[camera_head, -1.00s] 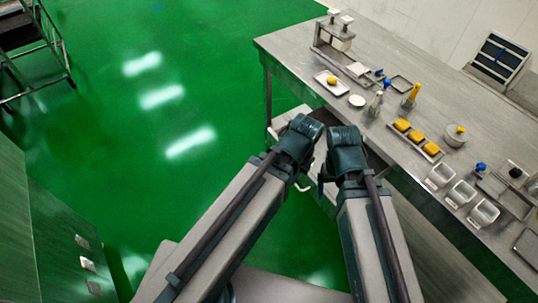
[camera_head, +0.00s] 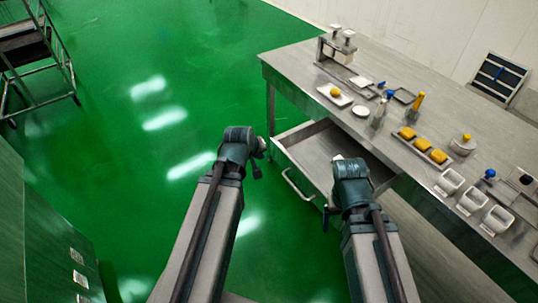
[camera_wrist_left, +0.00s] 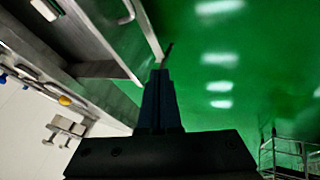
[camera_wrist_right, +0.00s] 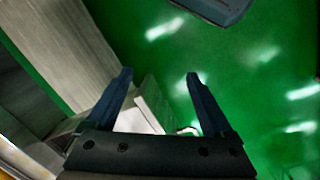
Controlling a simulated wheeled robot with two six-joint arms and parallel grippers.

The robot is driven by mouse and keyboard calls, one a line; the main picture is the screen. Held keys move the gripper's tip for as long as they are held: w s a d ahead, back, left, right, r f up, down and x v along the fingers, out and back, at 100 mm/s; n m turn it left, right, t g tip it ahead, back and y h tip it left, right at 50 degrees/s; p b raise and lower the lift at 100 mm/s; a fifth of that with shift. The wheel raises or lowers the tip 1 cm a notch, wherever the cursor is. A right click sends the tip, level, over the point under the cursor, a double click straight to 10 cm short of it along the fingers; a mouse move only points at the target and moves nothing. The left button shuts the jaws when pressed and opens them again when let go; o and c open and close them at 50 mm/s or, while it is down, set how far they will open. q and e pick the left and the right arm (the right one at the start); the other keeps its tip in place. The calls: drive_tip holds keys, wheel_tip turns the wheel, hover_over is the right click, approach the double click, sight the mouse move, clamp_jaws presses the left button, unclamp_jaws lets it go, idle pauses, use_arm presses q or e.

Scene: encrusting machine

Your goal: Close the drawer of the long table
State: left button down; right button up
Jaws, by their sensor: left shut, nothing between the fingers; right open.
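The long steel table (camera_head: 300,62) runs from the upper middle to the lower right in the head view. Its drawer (camera_head: 318,150) is pulled out and looks empty, with a bar handle (camera_head: 296,187) on its front. My left gripper (camera_head: 258,168) is to the left of the drawer front, apart from it. It shows shut and empty in the left wrist view (camera_wrist_left: 162,80). My right gripper (camera_head: 327,216) is near the drawer's right front end; whether it touches cannot be told. It shows open and empty in the right wrist view (camera_wrist_right: 158,78).
The tabletop holds a press-like device (camera_head: 337,48), yellow pieces on a tray (camera_head: 405,140), white containers (camera_head: 472,200) and bottles. A metal rack (camera_head: 35,60) stands at the upper left and a cabinet (camera_head: 50,240) at the lower left. Green floor (camera_head: 130,160) between is clear.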

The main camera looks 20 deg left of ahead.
use_arm(q)
drive_tip(key=a, duration=0.1)
drive_tip(key=w+a+n, duration=0.1)
drive_tip(key=shift+a+t, duration=0.3)
drive_tip(key=shift+t, duration=0.1)
use_arm(e)
drive_tip(key=shift+f, duration=0.4)
drive_tip(key=shift+f, duration=0.1)
